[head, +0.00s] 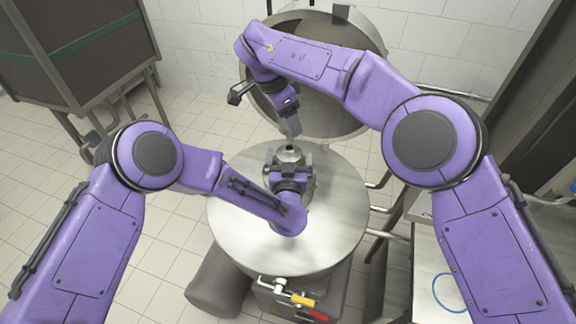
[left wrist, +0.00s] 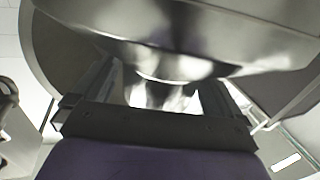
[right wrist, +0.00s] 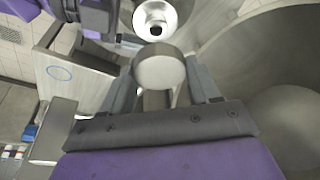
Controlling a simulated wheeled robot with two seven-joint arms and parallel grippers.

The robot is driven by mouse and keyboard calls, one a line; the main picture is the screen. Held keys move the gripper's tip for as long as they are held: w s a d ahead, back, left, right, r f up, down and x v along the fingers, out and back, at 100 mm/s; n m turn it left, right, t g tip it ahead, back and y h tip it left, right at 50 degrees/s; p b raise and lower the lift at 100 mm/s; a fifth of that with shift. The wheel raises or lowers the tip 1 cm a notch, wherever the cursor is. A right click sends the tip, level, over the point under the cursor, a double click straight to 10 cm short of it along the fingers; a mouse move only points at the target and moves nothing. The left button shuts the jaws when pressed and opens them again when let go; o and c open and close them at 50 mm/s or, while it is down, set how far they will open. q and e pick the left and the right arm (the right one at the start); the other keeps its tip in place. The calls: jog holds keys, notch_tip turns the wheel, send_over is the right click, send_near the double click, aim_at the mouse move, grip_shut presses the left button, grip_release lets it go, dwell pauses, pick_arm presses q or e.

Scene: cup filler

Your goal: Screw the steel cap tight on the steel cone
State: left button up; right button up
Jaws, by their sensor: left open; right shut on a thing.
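The steel cone (head: 289,153) stands at the middle of the round steel table, its round open top facing up. In the right wrist view the open mouth of the cone (right wrist: 155,19) shows beyond the cap. My left gripper (head: 290,163) is open, low at the cone, with its fingers on either side of it. In the left wrist view bright steel fills the space ahead of the fingers (left wrist: 165,95). My right gripper (head: 291,126) is shut on the steel cap (right wrist: 160,67) and holds it apart from the cone, behind it in the head view. The cap is hidden in the head view.
The round steel table (head: 235,225) has bare surface around the cone. A large open steel drum (head: 345,75) stands behind it. A steel bench (head: 430,265) stands at right.

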pick_arm(q)
jog(key=c, duration=1.4)
pick_arm(e)
send_over(290, 148)
jog(key=shift+s+a+f, duration=0.1)
jog(key=shift+a+f, duration=0.1)
jog(key=shift+f, duration=1.05)
jog(key=shift+a+f, duration=0.2)
jog(key=shift+f, duration=1)
jog(key=shift+f, duration=0.9)
jog(key=shift+f, duration=0.5)
pick_arm(q)
grip_shut()
pick_arm(e)
jog(key=shift+f, duration=0.1)
jog(key=shift+m+g+h, duration=0.3)
jog(key=shift+m+g, duration=0.2)
jog(key=shift+m, duration=1.2)
